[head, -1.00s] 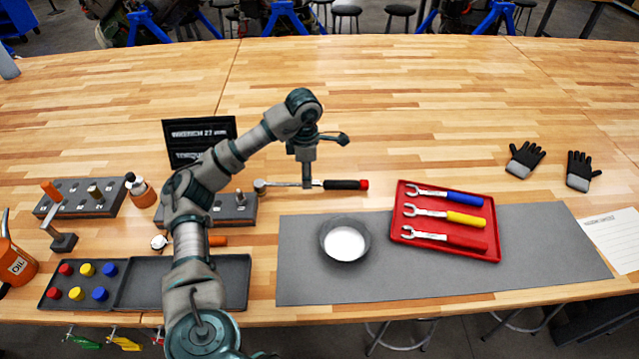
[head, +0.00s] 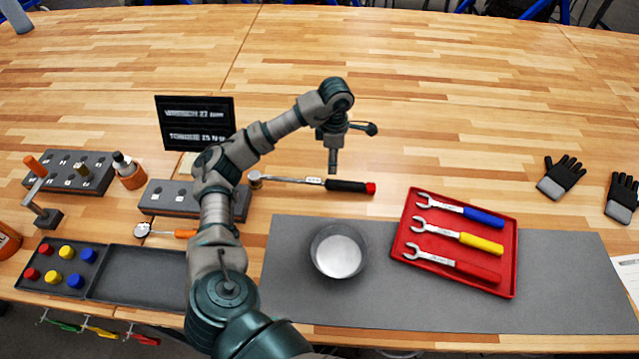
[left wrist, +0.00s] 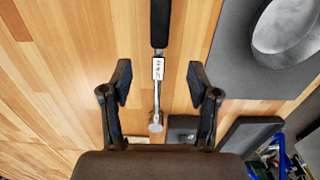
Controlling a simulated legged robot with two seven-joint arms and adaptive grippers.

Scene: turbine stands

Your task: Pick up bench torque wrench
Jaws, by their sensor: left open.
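The bench torque wrench lies flat on the wooden table, with a silver shaft, a round head at the left and a black handle (head: 350,186) with a red end. My left gripper (head: 333,168) points down over it, near where shaft meets handle. In the left wrist view the open fingers (left wrist: 159,83) stand either side of the wrench's silver shaft (left wrist: 158,72) in the picture. The black handle runs off the top edge there. The fingers do not touch the wrench. My right gripper is not in view.
A grey mat (head: 450,312) carries a metal bowl (head: 338,251) and a red tray (head: 412,205) of several wrenches. A socket block (head: 165,197) and a black sign (head: 195,124) stand left of the wrench. Gloves (head: 562,177) lie right. The table behind is clear.

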